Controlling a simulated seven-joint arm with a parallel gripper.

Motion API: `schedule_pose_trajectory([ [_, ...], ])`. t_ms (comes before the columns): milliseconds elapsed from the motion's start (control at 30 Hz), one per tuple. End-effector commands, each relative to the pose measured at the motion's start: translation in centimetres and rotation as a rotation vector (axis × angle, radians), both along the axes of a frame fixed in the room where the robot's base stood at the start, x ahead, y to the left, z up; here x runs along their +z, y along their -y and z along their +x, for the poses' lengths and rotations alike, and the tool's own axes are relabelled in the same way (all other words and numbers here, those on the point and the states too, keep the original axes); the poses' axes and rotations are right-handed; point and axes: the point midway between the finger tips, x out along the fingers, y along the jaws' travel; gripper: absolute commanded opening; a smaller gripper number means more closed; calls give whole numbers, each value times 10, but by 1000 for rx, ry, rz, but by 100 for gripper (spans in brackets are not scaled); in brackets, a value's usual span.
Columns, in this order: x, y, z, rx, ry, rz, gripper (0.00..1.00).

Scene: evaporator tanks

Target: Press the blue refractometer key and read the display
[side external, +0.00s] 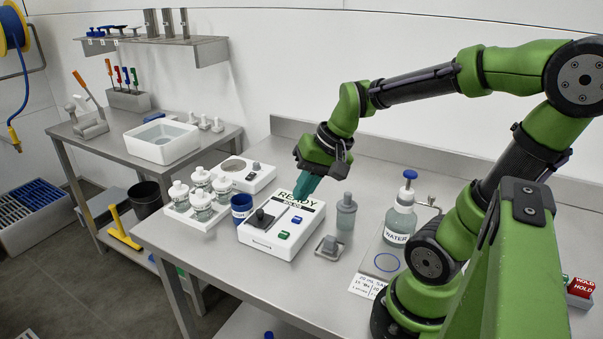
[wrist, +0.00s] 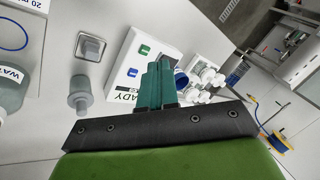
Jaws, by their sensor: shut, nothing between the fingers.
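The refractometer (side external: 262,239) is a white box on the steel bench, with a black sample part (side external: 262,218) on its left. Its blue key (side external: 296,219) and green key (side external: 284,235) sit on the right of the top face. In the wrist view the blue key (wrist: 132,72) and green key (wrist: 144,50) are both uncovered. The display (side external: 307,207) reads READY; a smaller line below it is not legible. My gripper (side external: 302,194) has teal fingers, shut and empty, above the rear of the box near the display. In the wrist view the fingers (wrist: 156,68) cover part of the box.
A grey bottle (side external: 346,213), a small square holder (side external: 328,248) and a water bottle (side external: 400,220) stand right. A white instrument (side external: 243,175) sits behind.

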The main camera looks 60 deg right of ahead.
Motion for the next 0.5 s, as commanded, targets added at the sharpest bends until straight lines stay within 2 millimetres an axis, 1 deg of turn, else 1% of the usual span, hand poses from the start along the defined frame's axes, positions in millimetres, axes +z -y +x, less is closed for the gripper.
schedule_pose_trajectory([
  [33,-10,15,4,-84,-46,65,0],
  [200,-34,54,18,-334,-133,308,0],
  [300,-43,74,26,-459,-152,449,0],
  [400,-49,91,35,-555,-148,571,0],
  [500,-48,100,46,-612,-129,674,0],
])
